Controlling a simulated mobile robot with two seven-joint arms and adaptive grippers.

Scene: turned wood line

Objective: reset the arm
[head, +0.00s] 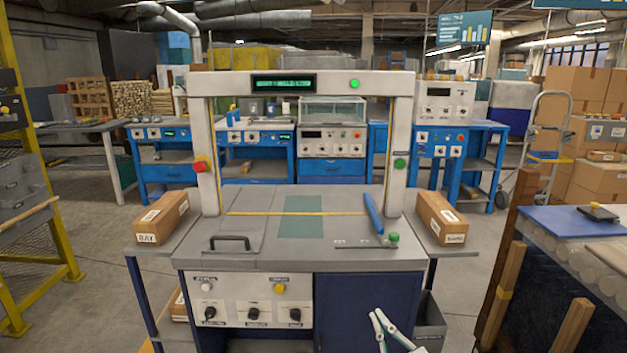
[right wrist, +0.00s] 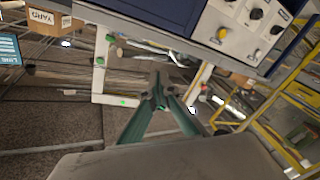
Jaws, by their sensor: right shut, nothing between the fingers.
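My right gripper (head: 377,316) shows at the bottom of the head view, low in front of the workbench's dark blue cabinet door (head: 355,310). Its fingers are shut and hold nothing. In the right wrist view the closed fingers (right wrist: 160,100) point away from the camera, with the bench's knob panel (right wrist: 245,28) at the upper right. The rest of my right arm is mostly out of the head view. My left gripper does not show in either view.
The grey workbench (head: 270,250) carries a white gantry frame (head: 205,150), a metal handle (head: 230,243) and a blue bar (head: 373,213). Cardboard boxes (head: 162,218) (head: 440,218) sit on its side shelves. A log rack (head: 580,265) stands at right. A yellow frame (head: 50,150) stands at left.

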